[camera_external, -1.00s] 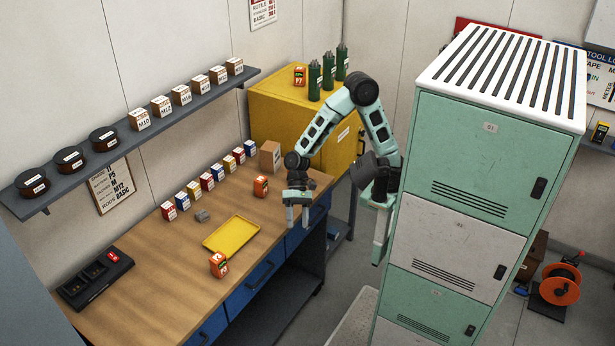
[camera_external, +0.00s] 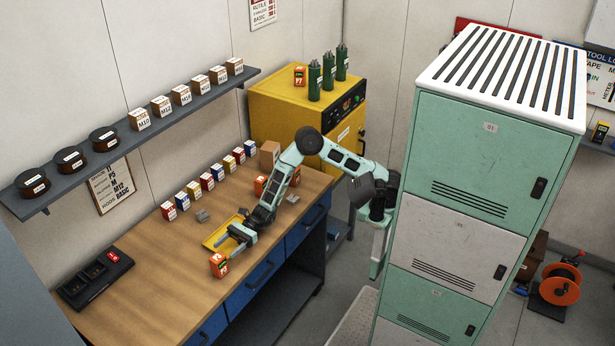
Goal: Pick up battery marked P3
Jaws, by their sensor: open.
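Orange batteries with white labels show in the external view; their marks are too small to read surely, so I cannot tell which is P3. One battery (camera_external: 218,266) stands on the workbench in front of the yellow tray (camera_external: 212,243). Another battery (camera_external: 261,185) stands farther back on the bench, with a further orange block (camera_external: 295,177) partly behind my arm. One more battery (camera_external: 299,75) is on top of the yellow cabinet. My gripper (camera_external: 222,250) is open and empty, low over the tray's front part, its fingers pointing left, close behind the front battery. Whether it touches is unclear.
A row of small coloured boxes (camera_external: 207,182) stands along the bench's back. A black charger (camera_external: 95,278) with a red item lies at the left end. The bench's front left is clear. A tall locker (camera_external: 455,210) stands at right.

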